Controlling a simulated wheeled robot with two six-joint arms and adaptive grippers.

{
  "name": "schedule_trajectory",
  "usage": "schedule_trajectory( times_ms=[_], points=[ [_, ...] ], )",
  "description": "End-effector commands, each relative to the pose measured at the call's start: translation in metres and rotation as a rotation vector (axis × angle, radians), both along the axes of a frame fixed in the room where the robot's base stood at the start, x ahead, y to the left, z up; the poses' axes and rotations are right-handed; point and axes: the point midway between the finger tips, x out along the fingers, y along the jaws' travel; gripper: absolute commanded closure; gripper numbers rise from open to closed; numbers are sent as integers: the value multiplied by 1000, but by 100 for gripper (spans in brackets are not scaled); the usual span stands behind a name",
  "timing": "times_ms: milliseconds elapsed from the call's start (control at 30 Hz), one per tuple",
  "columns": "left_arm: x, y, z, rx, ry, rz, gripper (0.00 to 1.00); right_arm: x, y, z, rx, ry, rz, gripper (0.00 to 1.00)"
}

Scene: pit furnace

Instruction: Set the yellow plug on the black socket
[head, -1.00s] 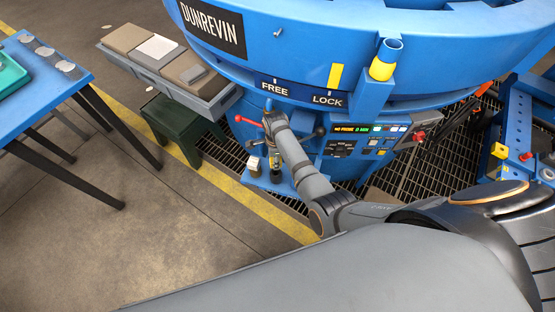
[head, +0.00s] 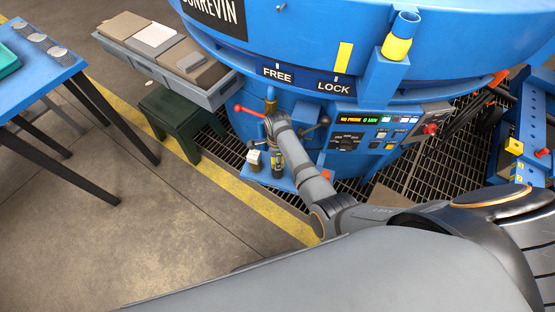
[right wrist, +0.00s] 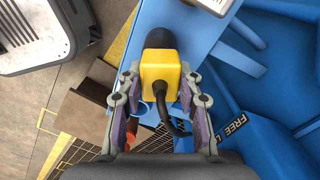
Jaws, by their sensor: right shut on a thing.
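The yellow plug (right wrist: 160,72) is a blocky piece with a black cable running from its near face, and it sits between the fingers of my right gripper (right wrist: 163,105), which is shut on it. A dark rounded part (right wrist: 159,39) shows just beyond the plug, over a blue surface; it may be the black socket, and I cannot tell whether the plug touches it. In the head view my right arm reaches to the front of the blue furnace (head: 300,40); the plug is not clear there. My left gripper is out of view.
The furnace has a red-knobbed lever (head: 240,109) and a lit control panel (head: 375,128). Two small items stand on a low blue shelf, one pale (head: 254,160), one dark (head: 278,163). A green stool (head: 180,118) and blue table (head: 45,70) stand left. Open floor lies in front.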

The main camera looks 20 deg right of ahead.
Motion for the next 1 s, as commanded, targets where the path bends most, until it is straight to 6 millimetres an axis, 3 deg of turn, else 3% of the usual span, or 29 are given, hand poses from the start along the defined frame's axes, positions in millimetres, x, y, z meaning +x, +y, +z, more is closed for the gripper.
schedule_trajectory(
  times_ms=[1000],
  points=[
    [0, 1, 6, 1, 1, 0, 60, 0, 0, 0, 0, 0, 0, 98]
  ],
)
